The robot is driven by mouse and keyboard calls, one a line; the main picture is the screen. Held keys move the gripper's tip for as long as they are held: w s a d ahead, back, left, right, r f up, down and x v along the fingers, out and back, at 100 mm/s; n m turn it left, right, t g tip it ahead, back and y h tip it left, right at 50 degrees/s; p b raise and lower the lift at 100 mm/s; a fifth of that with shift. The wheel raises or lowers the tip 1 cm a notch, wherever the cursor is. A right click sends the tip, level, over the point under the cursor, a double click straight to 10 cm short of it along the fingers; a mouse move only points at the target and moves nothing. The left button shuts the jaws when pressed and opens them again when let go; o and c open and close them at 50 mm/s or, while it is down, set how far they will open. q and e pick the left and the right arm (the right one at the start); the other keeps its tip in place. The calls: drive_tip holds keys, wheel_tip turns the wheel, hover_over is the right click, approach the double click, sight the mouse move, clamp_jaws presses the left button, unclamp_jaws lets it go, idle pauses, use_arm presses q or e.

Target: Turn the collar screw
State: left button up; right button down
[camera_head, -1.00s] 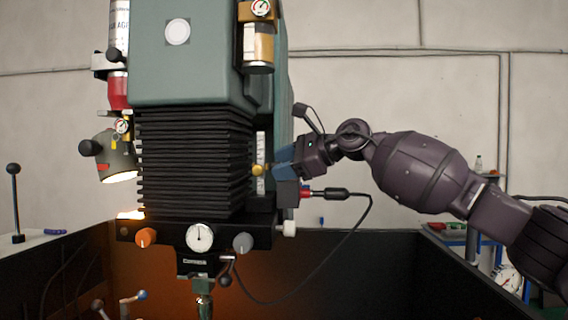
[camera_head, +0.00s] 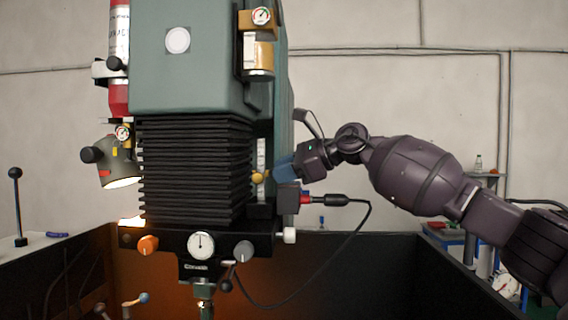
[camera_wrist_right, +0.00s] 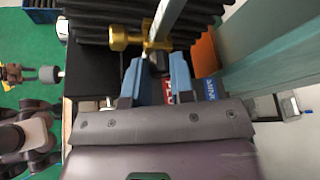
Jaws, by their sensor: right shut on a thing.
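The brass collar screw (camera_head: 259,178) sits beside the upright pale scale (camera_head: 261,155) on the right of the machine's black bellows. In the right wrist view, the brass screw (camera_wrist_right: 124,38) has a knob end to the left and a collar part around the metal scale bar. My right gripper (camera_head: 277,172) reaches in from the right. Its blue fingers are at the screw and shut on it. The wrist view shows the right gripper's fingertips (camera_wrist_right: 157,62) on either side of a small dark part at the collar. The exact contact is partly hidden. My left gripper is not in view.
The green machine head (camera_head: 190,60) stands above the bellows (camera_head: 193,170). Below are a round dial (camera_head: 201,244), an orange knob (camera_head: 148,244) and a grey knob (camera_head: 243,250). A black cable (camera_head: 366,235) hangs below my right arm. A lamp (camera_head: 118,160) is at left.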

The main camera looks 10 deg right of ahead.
drive_tip(key=shift+w+r+m+g+p, duration=0.1)
drive_tip(key=shift+r+m+g+p, duration=0.3)
drive_tip(key=shift+p, duration=0.4)
drive_tip(key=shift+f+m+p, duration=0.15)
drive_tip(key=shift+m+p, duration=0.25)
drive_tip(key=shift+m+g+p, duration=0.3)
drive_tip(key=shift+g+p, duration=0.15)
drive_tip(key=shift+g, duration=0.05)
drive_tip(key=shift+w+f+m+g, duration=0.1)
drive_tip(key=shift+m+g, duration=0.2)
drive_tip(key=shift+m, duration=0.1)
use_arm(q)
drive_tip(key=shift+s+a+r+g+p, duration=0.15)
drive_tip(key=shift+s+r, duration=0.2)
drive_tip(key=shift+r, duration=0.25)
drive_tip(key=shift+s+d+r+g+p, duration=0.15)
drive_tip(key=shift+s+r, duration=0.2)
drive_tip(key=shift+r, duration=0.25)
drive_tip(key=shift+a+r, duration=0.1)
use_arm(e)
drive_tip(key=c, duration=1)
unclamp_jaws()
drive_tip(key=shift+d, duration=0.1)
